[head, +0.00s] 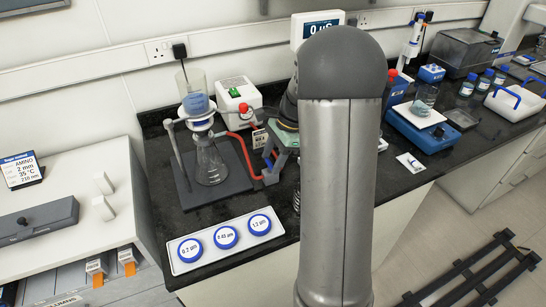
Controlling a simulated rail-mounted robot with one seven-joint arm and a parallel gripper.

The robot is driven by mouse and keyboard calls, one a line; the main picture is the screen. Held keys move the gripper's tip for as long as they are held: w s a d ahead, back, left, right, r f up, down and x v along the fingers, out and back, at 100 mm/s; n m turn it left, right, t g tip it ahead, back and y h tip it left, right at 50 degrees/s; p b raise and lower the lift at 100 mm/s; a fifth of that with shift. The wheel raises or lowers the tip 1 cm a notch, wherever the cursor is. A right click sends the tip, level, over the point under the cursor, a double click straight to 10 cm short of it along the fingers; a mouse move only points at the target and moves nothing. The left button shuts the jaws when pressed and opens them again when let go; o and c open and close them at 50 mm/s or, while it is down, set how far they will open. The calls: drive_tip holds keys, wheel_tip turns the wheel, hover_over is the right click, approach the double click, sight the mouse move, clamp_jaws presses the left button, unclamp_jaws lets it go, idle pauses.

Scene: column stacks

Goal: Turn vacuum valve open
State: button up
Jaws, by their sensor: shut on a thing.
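The filter setup stands on the dark bench: a glass flask (211,163) on a dark base (212,188), with a funnel (192,85) of blue liquid on top. Red tubing (243,152) runs from the flask side down to the vacuum valve (270,178), a small fitting low on the bench. My gripper (269,164) reaches down at the valve from the right and is shut on it. The handle is small and partly covered by the fingers, so its angle is unclear. My arm hides the area right of the gripper.
A white pump box (239,97) with a green switch stands behind the valve. A white tray (213,261) holds three blue-rimmed labelled discs in front. A blue balance (418,129) and bottles stand to the right, beyond my arm.

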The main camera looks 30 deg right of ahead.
drive_tip(key=n, duration=0.1)
drive_tip(key=n+g+p, duration=0.1)
drive_tip(key=n, duration=0.2)
drive_tip(key=shift+w+r+n+g, duration=0.1)
drive_tip(key=shift+w+n+g, duration=0.15)
drive_tip(key=shift+n+g, duration=0.15)
drive_tip(key=n, duration=0.2)
drive_tip(key=n+g+h+p, duration=0.1)
drive_tip(key=n, duration=0.1)
drive_tip(key=shift+w+a+n, duration=0.15)
drive_tip(key=shift+n, duration=0.15)
drive_tip(key=n, duration=0.2)
drive_tip(key=n+g+h, duration=0.1)
drive_tip(key=n, duration=0.1)
drive_tip(key=shift+w+a+h, duration=0.1)
drive_tip(key=shift+h, duration=0.2)
drive_tip(key=shift+a+n+g+h, duration=0.1)
drive_tip(key=shift+n+g+h, duration=0.2)
drive_tip(key=shift+n, duration=0.75)
drive_tip(key=shift+a+n+g+h, duration=0.1)
drive_tip(key=shift+n+h, duration=0.3)
drive_tip(key=shift+n, duration=0.65)
drive_tip(key=o, duration=1)
